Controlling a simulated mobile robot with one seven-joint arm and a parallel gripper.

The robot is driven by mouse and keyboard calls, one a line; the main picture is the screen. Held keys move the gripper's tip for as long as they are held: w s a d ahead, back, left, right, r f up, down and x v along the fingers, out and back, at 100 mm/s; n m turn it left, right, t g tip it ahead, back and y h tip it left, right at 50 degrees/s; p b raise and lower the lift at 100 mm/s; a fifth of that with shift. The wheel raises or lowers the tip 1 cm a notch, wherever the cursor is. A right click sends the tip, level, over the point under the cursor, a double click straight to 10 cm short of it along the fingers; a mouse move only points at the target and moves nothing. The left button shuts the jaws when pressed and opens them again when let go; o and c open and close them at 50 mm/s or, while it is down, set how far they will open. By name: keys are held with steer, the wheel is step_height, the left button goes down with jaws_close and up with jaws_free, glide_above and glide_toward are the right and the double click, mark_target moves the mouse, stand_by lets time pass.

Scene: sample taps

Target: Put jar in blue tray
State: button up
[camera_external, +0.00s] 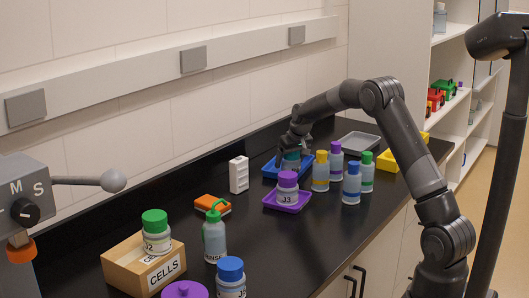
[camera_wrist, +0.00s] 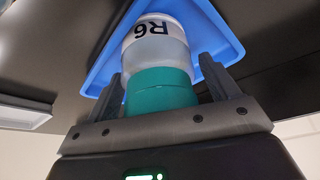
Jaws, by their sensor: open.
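A clear jar labelled R6 (camera_wrist: 155,38) with a teal lid (camera_wrist: 160,90) stands in the blue tray (camera_wrist: 218,30). In the external view the jar (camera_external: 291,160) is partly hidden by my gripper (camera_external: 296,144), and the blue tray (camera_external: 268,166) lies at the back of the bench. In the wrist view my gripper (camera_wrist: 167,85) is open, with one finger on each side of the teal lid. I cannot tell whether either finger touches it.
A jar labelled J3 (camera_external: 288,187) stands in a purple tray (camera_external: 271,203) in front. Several coloured-cap bottles (camera_external: 320,172) stand to the right, near a grey tray (camera_external: 374,137) and yellow tray (camera_external: 388,160). A CELLS box (camera_external: 120,272) bears jar J2 (camera_external: 156,240).

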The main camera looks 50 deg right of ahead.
steer(key=s+a+r, duration=0.5)
steer(key=r, duration=0.4)
steer(key=s+a+r, duration=0.5)
steer(key=s+r, duration=0.1)
steer(key=r, duration=0.3)
steer(key=s+a+r+n+t+y, duration=0.1)
steer(key=s+a+r+n, duration=0.15)
steer(key=s+a, duration=0.75)
steer(key=s+a+f, duration=0.1)
steer(key=s+a, duration=0.2)
steer(key=s, duration=0.4)
steer(key=s+a+f+n, duration=0.1)
steer(key=s+a+f, duration=0.1)
steer(key=s, duration=0.6)
steer(key=s+a+f+n, duration=0.1)
steer(key=s+a, duration=0.3)
steer(key=s, duration=0.4)
steer(key=shift+a+f+t+y, duration=0.15)
steer(key=shift+f+t+y, duration=0.15)
steer(key=shift+y, duration=0.1)
